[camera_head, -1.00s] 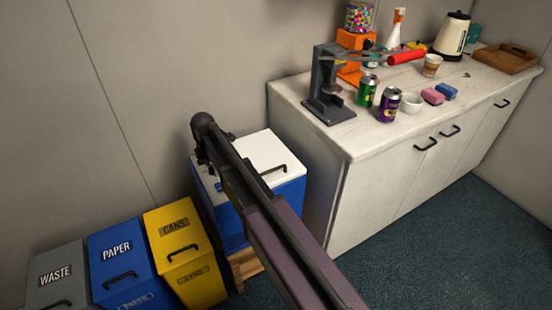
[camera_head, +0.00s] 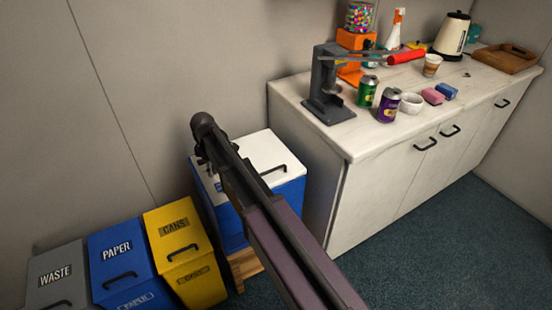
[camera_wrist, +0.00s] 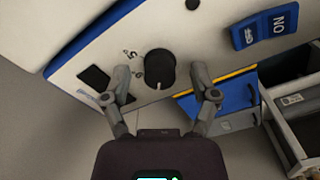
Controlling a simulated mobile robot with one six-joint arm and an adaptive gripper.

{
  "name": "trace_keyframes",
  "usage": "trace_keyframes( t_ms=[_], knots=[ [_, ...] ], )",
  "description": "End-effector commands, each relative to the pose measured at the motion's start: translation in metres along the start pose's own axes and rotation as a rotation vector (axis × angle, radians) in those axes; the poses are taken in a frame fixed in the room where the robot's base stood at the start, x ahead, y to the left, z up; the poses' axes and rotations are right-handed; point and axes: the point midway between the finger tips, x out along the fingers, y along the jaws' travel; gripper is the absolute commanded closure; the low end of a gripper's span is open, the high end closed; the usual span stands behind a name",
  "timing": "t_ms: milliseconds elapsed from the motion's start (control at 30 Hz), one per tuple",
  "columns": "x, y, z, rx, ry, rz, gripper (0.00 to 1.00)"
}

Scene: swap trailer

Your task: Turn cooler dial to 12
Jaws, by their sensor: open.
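The cooler (camera_head: 290,195) is a blue box with a white top, standing left of the counter in the head view. In the wrist view its pale panel (camera_wrist: 190,32) carries a round black dial (camera_wrist: 160,66) with a light pointer mark on its lower edge in the picture. A few printed numbers show left of the dial, tilted and too small to read surely. My gripper (camera_wrist: 163,90) is open, with one finger on each side of the dial and gaps visible on both sides. In the head view my arm mostly hides the gripper and the dial.
A blue ON/OFF switch (camera_wrist: 265,27) sits right of the dial. Waste (camera_head: 58,272), paper (camera_head: 118,262) and cans (camera_head: 182,250) bins stand left of the cooler. The white counter (camera_head: 345,140) on the right holds cans, a can crusher (camera_head: 325,85) and other items.

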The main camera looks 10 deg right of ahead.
Motion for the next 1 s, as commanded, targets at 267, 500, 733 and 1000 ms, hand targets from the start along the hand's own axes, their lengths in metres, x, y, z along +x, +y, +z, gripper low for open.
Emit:
trace_keyframes(
  t_ms=[267, 500, 733, 1000],
  knots=[
    [0.0, 0.0, 0.0, 0.184, 0.0, 0.0, 0.23],
    [0.0, 0.0, 0.0, 0.345, 0.0, 0.0, 0.23],
    [-0.01, 0.0, 0.0, 0.462, 0.0, 0.0, 0.23],
    [-0.033, 0.0, 0.0, 0.458, 0.0, 0.0, 0.23]
  ],
)
